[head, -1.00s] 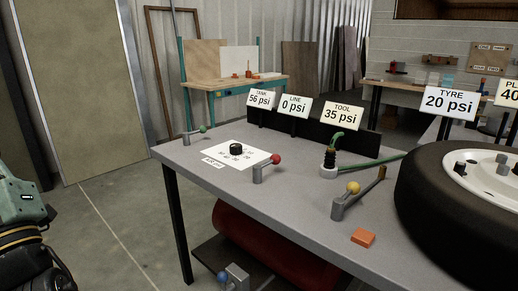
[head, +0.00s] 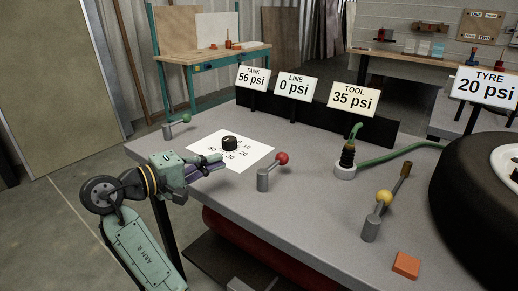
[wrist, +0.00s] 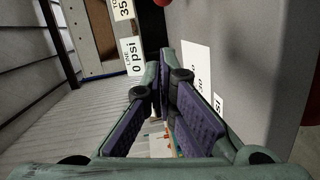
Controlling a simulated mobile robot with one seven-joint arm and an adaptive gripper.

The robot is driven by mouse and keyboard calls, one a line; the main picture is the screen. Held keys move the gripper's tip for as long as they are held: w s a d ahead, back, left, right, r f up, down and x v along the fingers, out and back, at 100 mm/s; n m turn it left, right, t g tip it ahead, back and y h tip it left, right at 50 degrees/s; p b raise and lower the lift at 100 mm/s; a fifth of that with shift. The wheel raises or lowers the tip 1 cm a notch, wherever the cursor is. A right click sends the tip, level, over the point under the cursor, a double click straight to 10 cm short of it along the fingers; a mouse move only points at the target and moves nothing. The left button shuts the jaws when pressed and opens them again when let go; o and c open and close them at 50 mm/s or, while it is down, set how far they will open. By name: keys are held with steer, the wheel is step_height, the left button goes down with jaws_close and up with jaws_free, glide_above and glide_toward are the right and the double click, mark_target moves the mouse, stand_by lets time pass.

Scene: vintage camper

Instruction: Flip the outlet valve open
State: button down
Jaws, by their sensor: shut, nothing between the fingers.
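Several small lever valves show in the head view, and no label tells which is the outlet valve. A red-knobbed valve (head: 264,178) stands at the table's front edge, its lever pointing up and right. A yellow-knobbed valve (head: 372,226) stands further right, with a brown fitting on its far side. A green-knobbed valve (head: 168,130) is at the far left corner. My gripper (head: 208,165) is shut and empty at the table's left front edge, by the dial card and left of the red knob. In the wrist view its fingers (wrist: 165,95) point toward the gauge signs; part of a red knob (wrist: 161,2) shows at the top.
A black dial (head: 230,143) sits on a white card. Signs behind read TANK 56, LINE 0 (head: 295,87), TOOL 35 and TYRE 20 psi. A hose fitting (head: 346,160), an orange block (head: 406,265) and a tyre (head: 485,190) occupy the right. A red tank lies below.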

steer(key=shift+s+d, duration=0.1)
steer(key=shift+d, duration=0.05)
steer(key=p+x, duration=0.1)
steer(key=x, duration=0.8)
steer(key=shift+d, duration=0.15)
steer(key=d, duration=0.3)
steer(key=shift+w+d+f+p, duration=0.2)
steer(key=shift+w+f+p, duration=0.1)
steer(key=shift+f, duration=0.1)
steer(key=shift+d+f, duration=0.1)
steer(key=shift+d, duration=0.4)
